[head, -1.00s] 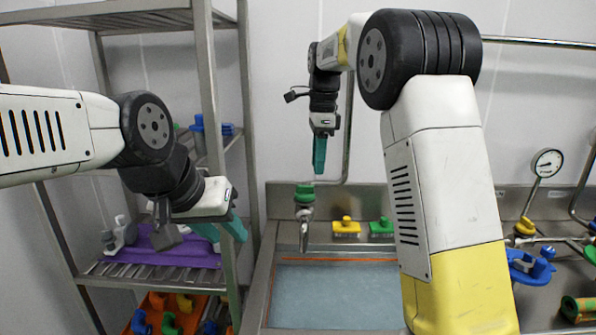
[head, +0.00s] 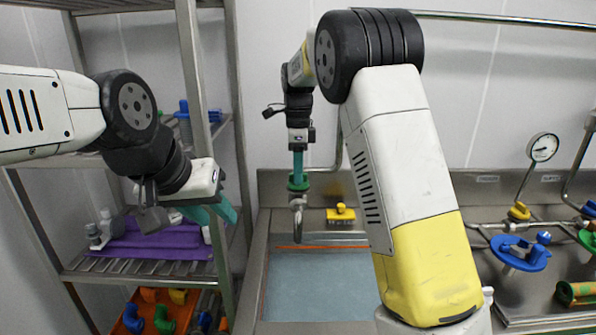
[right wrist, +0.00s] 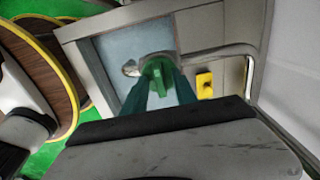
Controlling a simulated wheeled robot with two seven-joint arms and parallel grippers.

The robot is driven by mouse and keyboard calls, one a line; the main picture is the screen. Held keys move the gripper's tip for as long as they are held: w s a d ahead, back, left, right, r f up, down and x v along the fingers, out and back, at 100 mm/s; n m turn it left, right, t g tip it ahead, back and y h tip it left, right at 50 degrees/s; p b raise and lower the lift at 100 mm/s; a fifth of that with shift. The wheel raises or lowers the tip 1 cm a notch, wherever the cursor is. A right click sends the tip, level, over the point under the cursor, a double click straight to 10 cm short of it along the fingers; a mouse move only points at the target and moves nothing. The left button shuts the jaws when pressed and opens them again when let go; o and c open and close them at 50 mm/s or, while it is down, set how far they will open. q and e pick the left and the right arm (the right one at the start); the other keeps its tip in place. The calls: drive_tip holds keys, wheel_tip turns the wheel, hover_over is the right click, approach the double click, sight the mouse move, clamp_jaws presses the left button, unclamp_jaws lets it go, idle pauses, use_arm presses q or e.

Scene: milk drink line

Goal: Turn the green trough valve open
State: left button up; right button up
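The green trough valve (head: 298,185) is a green handle on top of a grey metal spout (head: 298,205) at the back left of the trough (head: 318,288). My right gripper (head: 298,176) points straight down onto it. In the right wrist view the teal fingers (right wrist: 158,88) lie on either side of the green handle (right wrist: 157,73). They appear apart, and whether they touch the handle cannot be told. My arm hides part of the trough in the head view. My left gripper (head: 215,212) is open and empty in front of the shelf rack, left of the trough.
A yellow-knobbed block (head: 341,215) sits on the trough's back ledge, right of the valve. A metal rack (head: 190,130) stands on the left with purple (head: 170,240) and orange trays. A gauge (head: 543,147) and a blue handwheel (head: 520,256) are on the right.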

clamp_jaws()
drive_tip(key=shift+n, duration=0.3)
drive_tip(key=n, duration=0.3)
drive_tip(key=shift+n, duration=0.4)
drive_tip(key=n, duration=0.9)
drive_tip(key=shift+n, duration=2.2)
